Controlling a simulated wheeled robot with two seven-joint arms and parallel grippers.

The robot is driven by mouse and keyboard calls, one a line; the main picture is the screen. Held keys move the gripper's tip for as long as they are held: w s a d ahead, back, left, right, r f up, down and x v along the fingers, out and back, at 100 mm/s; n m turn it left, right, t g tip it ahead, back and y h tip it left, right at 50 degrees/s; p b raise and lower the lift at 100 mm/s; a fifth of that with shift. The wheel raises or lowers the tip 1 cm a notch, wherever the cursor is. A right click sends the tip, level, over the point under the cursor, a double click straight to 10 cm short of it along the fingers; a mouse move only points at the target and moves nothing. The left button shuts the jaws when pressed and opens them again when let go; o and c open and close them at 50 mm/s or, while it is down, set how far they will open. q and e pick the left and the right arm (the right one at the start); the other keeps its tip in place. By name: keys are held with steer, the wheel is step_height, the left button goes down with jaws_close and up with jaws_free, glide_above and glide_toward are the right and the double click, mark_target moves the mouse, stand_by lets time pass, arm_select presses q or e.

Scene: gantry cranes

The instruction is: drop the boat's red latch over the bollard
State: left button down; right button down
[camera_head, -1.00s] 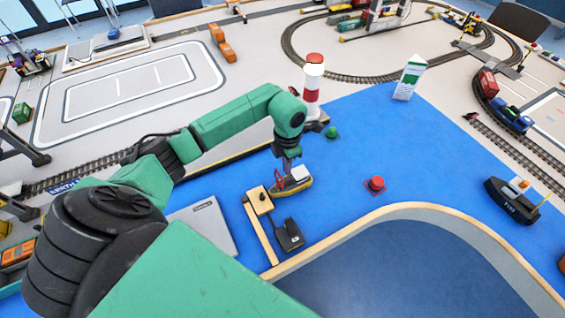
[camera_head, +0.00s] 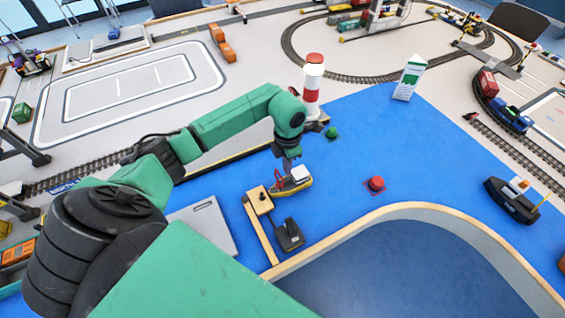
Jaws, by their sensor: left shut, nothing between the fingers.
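A small boat (camera_head: 297,182) with a yellow and dark hull and a white cabin sits on the blue surface. Its red latch (camera_head: 278,175) shows at the boat's left end, beside the pier. The wooden pier (camera_head: 268,235) lies just left of the boat, with a small dark bollard (camera_head: 262,196) on its top end. My left gripper (camera_head: 288,168) points down at the boat, close by the red latch. It is shut with nothing held. Its fingertips are small and partly merge with the boat, so I cannot tell whether they touch the latch. My right gripper is not in view.
A dark boat-like block (camera_head: 289,236) floats right of the pier. A red buoy (camera_head: 376,184) and a green buoy (camera_head: 332,133) stand on the blue area. A red-and-white lighthouse (camera_head: 313,90) rises behind my left wrist. A black tug (camera_head: 512,200) sits at the right.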

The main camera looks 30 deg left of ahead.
arm_select(q)
steer(key=shift+s+a+f, duration=0.35)
steer(key=shift+s+a, duration=0.35)
steer(key=shift+s, duration=0.45)
steer(key=shift+s+a+f, duration=0.3)
steer(key=shift+s+a, duration=0.35)
steer(key=shift+s, duration=0.45)
steer(key=shift+s+a+f, duration=0.35)
steer(key=shift+s+a, duration=0.35)
steer(key=shift+s, duration=0.45)
step_height(320, 180, up, 10)
steer(key=s+a+p, duration=0.1)
steer(key=s+p, duration=0.1)
steer(key=p, duration=0.6)
steer(key=shift+s+a, duration=0.25)
steer(key=shift+s, duration=0.05)
